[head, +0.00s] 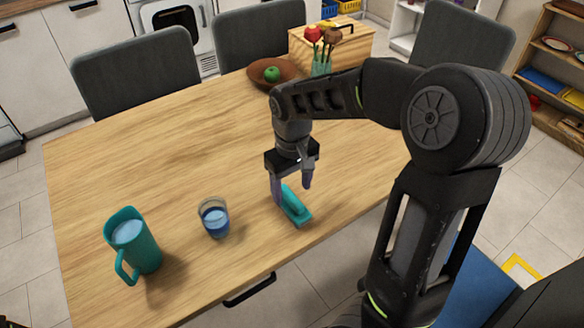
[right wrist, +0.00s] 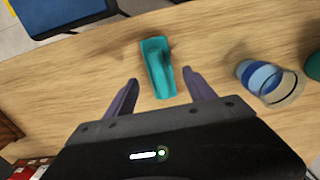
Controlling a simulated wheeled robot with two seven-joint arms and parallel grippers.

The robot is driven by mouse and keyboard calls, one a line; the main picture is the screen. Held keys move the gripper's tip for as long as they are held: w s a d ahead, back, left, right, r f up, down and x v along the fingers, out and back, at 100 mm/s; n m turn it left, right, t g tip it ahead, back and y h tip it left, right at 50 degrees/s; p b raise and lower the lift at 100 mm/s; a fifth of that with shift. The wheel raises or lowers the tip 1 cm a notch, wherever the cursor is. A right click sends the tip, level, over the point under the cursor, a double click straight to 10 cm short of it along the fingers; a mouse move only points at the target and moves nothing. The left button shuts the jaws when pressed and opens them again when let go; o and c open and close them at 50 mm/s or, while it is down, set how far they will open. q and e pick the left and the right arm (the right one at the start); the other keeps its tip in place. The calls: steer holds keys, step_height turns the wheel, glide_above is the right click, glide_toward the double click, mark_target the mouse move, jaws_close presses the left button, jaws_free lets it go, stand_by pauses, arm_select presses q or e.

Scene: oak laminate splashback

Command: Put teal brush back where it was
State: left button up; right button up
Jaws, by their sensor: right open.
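The teal brush (head: 296,207) lies on the wooden table near its front edge. In the right wrist view the teal brush (right wrist: 157,68) lies ahead of and between the fingertips. My right gripper (head: 291,190) is open and empty just above the brush, its fingers pointing down. In the right wrist view the right gripper's (right wrist: 160,85) two purple-grey fingers are spread apart. Whether a finger touches the brush cannot be told. My left gripper is not in view.
A glass (head: 214,218) with blue liquid stands left of the brush. A teal pitcher (head: 132,243) stands further left. A wooden bowl (head: 262,82) with a green apple (head: 271,73), a flower vase (head: 321,66) and a wooden box (head: 350,45) are at the back. The table's (head: 150,150) middle is clear.

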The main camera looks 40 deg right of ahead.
mark_target(292, 197)
step_height(292, 197, up, 7)
steer(key=shift+f, duration=0.1)
stand_by(0.7)
